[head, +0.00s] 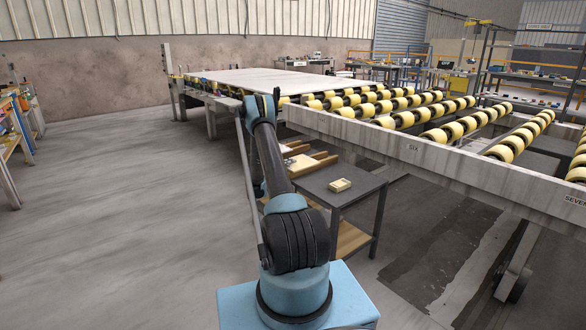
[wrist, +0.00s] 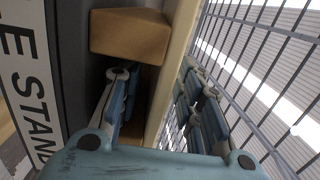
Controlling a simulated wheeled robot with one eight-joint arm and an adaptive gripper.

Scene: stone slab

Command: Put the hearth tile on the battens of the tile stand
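The tile stand is a dark grey table (head: 352,197) beside my arm in the head view, with wooden battens (head: 318,162) on its left part. In the wrist view a brown batten (wrist: 130,35) stands on the stand's grey top, by a sign (wrist: 28,85) reading "LE STAND". The hearth tile (wrist: 178,45) shows there as a pale slab seen nearly edge-on, lying along the batten and seeming to touch it. My gripper (wrist: 158,95) has one finger on each side of the slab. A dark gap shows between the left finger and the slab. My arm hides the gripper in the head view.
A small pale block (head: 340,185) lies on the dark table top. A long roller conveyor (head: 400,150) runs close behind and right of the stand. A wooden lower shelf (head: 353,238) sits under the table.

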